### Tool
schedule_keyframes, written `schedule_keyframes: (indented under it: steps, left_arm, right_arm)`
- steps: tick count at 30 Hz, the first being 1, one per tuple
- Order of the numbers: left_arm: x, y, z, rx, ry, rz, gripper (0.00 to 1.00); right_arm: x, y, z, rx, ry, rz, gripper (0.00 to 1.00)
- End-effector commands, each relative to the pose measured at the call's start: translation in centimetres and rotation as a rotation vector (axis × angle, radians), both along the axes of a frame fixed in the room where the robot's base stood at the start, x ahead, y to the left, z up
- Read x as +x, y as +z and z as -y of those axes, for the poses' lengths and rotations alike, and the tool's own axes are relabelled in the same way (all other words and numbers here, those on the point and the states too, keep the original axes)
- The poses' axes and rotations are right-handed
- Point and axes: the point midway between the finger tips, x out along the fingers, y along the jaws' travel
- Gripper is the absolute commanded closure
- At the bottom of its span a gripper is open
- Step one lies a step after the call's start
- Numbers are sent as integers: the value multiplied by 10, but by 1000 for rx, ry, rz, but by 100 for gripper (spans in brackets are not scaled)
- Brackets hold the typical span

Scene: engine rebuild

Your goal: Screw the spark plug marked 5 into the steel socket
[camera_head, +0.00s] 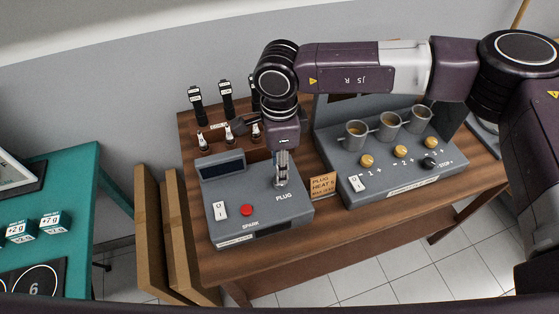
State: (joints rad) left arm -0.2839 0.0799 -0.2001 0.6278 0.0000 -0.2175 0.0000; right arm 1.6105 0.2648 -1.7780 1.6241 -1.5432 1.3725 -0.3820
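My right arm reaches in from the right, and its wrist hangs over the grey box with the PLUG label (284,197). My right gripper (281,172) points down there, just above that label. Silvery metal shows below the wrist; I cannot tell gripper fingers, steel socket and any held plug apart. Small light-and-dark spark plugs, one on the left (202,141) and one on the right (256,131), stand in the wooden rack (226,149) behind the box. Their marks are too small to read. My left gripper is not in view.
Dark labelled parts (196,105) stand behind the plugs. The box has a small screen (222,168) and a red button (246,210). A grey console (391,187) with metal cups and knobs stands on the right. A teal table (75,190) is on the left.

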Motion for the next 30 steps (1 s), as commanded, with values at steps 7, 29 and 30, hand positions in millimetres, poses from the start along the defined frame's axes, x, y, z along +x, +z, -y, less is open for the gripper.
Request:
schedule_keyframes:
  steps: [7,29,30]
  left_arm:
    - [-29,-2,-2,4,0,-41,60]
    - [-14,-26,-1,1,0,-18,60]
    - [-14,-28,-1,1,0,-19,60]
  right_arm:
    - [0,0,0,0,0,0,95]
    - [0,-2,0,1,-223,0,100]
    - [0,-2,0,2,-244,1,100]
